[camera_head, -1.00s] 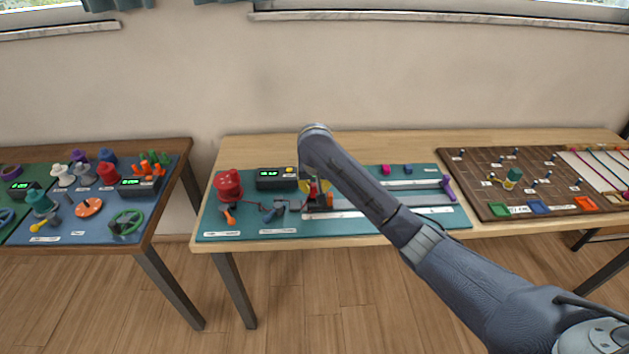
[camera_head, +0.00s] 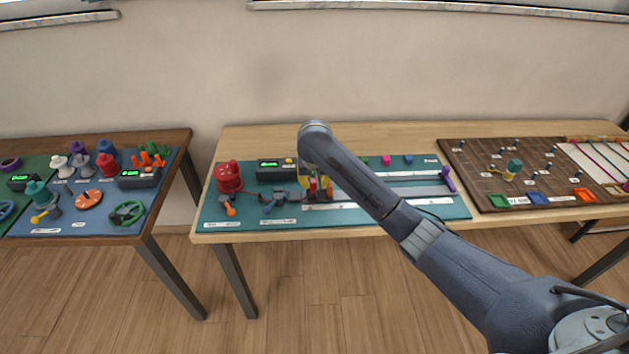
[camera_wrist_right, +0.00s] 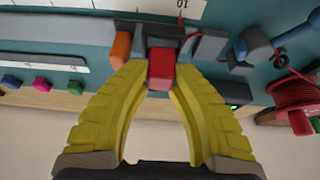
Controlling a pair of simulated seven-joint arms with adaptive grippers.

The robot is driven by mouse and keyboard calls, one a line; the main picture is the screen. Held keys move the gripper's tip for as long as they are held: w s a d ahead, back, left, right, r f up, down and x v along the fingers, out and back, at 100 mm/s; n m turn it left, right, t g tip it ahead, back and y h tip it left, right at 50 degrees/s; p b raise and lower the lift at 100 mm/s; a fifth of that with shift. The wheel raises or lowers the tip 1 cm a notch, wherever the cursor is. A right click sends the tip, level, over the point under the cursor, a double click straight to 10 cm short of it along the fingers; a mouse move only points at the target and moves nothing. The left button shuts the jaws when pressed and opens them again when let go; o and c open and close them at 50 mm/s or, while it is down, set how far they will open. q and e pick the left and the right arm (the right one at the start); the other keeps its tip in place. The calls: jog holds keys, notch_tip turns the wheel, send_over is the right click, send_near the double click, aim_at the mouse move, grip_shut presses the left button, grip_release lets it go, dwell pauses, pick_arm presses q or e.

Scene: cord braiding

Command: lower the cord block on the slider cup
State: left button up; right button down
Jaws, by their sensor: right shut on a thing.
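The cord block (camera_wrist_right: 161,68), a red block, sits between the yellow fingertips of my right gripper (camera_wrist_right: 159,82) in the right wrist view. My right gripper (camera_head: 318,186) is shut on it, over the left end of the slider track in the head view. The slider cup (camera_wrist_right: 168,40), a dark piece, shows just behind the red block, with an orange part (camera_wrist_right: 121,46) at its left. The block looks at or just over the cup; whether they touch cannot be told. My left gripper is in neither current view.
A red spool (camera_head: 228,177) stands at the board's left, with red cord running from it. A display box (camera_head: 276,170) and grey clamp-like parts (camera_head: 275,200) are close to the gripper. A purple piece (camera_head: 447,179) stands at the track's right end. A peg board (camera_head: 480,190) lies farther right.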

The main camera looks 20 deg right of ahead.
jog(key=shift+f, duration=0.15)
dwell(0.3)
jog(key=shift+f, duration=0.45)
jog(key=shift+f, duration=0.35)
jog(key=c, duration=1.1)
grip_release()
jog(key=shift+r, duration=3.95)
